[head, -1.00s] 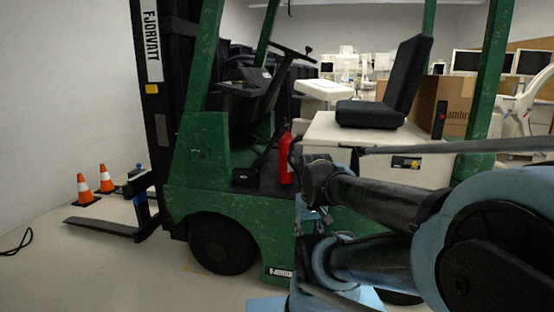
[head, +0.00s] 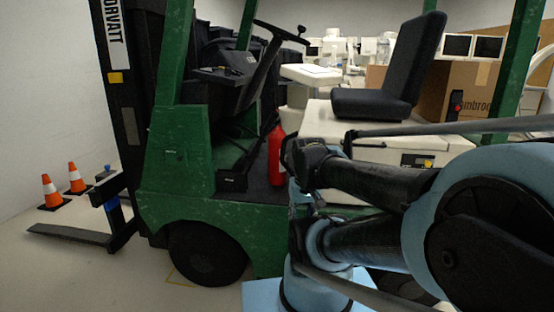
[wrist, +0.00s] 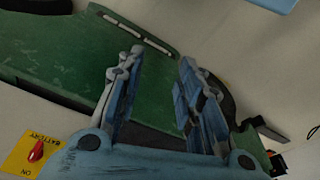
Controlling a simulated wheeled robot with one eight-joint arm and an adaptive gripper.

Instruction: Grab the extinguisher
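The red extinguisher (head: 275,157) stands upright on the floor of the green forklift (head: 180,150), below the steering wheel and left of the seat. Its right edge lies close to my arm in the head view. The extinguisher does not show clearly in the wrist view. My gripper (wrist: 150,85) is open in the wrist view, its two blue fingers apart with nothing held between them. Behind the fingers are green forklift panels. In the head view I cannot make out my fingertips.
Two orange cones (head: 52,192) stand by the wall at left, near the fork (head: 70,235). The black seat (head: 390,85) sits on the pale engine cover, right of the extinguisher. A cardboard box (head: 475,95) is behind. The steering wheel (head: 280,32) overhangs the footwell.

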